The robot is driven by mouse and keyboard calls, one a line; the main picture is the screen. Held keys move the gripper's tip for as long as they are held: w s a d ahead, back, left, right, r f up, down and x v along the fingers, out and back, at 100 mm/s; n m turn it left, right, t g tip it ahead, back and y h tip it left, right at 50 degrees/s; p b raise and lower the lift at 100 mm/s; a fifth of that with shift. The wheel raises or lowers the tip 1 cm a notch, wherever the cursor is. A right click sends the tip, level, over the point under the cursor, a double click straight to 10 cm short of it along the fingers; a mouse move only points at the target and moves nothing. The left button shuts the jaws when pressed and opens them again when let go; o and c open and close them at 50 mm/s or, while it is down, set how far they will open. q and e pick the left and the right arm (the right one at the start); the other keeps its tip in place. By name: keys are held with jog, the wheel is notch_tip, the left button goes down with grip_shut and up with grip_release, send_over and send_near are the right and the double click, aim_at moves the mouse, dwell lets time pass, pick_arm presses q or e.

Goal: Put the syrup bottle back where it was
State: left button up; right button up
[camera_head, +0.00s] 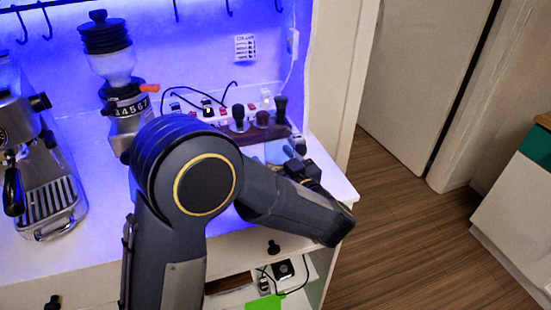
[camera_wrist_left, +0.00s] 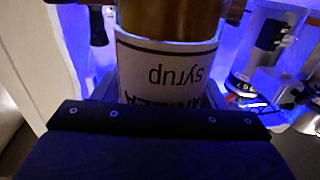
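In the left wrist view the syrup bottle (camera_wrist_left: 165,75) fills the middle, with an amber body and a white label reading "syrup", upside down in that picture. The fingers of my left gripper (camera_wrist_left: 163,92) lie close along both sides of the label and look shut on it. In the head view my left arm bends across the middle, and my left gripper (camera_head: 290,158) is at the right end of the counter. My arm and gripper hide most of the bottle there. I cannot tell whether its base touches the counter. My right gripper is in neither view.
A coffee grinder (camera_head: 122,95) with a numbered dial and an espresso machine (camera_head: 45,185) stand to the left. Tampers and small tools sit in a brown holder (camera_head: 262,132) behind my gripper. The cabinet's side wall (camera_head: 330,80) is close on the right. Open shelves lie below the counter.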

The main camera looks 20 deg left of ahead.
pick_arm(q)
jog(key=o, duration=0.3)
jog(key=shift+r, duration=0.15)
jog(key=shift+s+d, duration=0.15)
jog(key=shift+d, duration=0.05)
jog(key=b+v, duration=0.1)
jog(key=v, duration=1)
jog(key=shift+s+d, duration=0.2)
